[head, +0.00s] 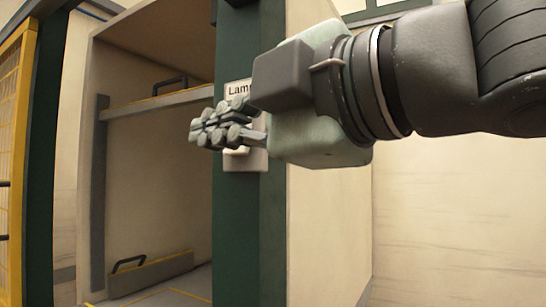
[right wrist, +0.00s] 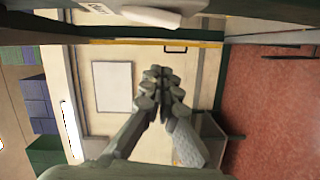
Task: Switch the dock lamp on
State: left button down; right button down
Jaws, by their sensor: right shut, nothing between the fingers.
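The lamp switch is a pale plate (head: 255,160) on a dark green post (head: 229,205), under a white label (head: 238,88) reading "Lam…", its end hidden by my right gripper. My right gripper (head: 203,132) is shut and empty. In the head view it overlaps the switch and hides most of it; I cannot tell whether it touches. In the right wrist view the shut fingertips (right wrist: 163,84) show in mid-picture, with part of a label (right wrist: 97,7) and a pale piece (right wrist: 152,15) at the top edge. The lamp itself is not identifiable. My left gripper is not in view.
Behind the post is an open beige bay (head: 160,165) with black-handled panels. A yellow mesh guard (head: 12,150) stands at far left. A plain beige wall (head: 450,225) is at right. The right wrist view also shows blue-grey boxes (right wrist: 35,100) and a reddish floor (right wrist: 275,110).

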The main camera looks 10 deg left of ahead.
aim_at(243, 146)
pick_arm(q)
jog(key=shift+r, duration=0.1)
pick_arm(e)
jog(key=w, duration=0.1)
jog(key=w+d, duration=0.1)
jog(key=w, duration=0.1)
jog(key=shift+w+d+f, duration=0.25)
jog(key=shift+w+f, duration=0.05)
jog(key=shift+w, duration=0.05)
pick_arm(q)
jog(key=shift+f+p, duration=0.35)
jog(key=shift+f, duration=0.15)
pick_arm(e)
jog(key=shift+w+d+f+n+y, duration=0.2)
jog(key=shift+w+n+y, duration=0.15)
jog(key=shift+n, duration=0.35)
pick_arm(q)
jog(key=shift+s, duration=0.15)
pick_arm(e)
jog(key=shift+a, duration=0.1)
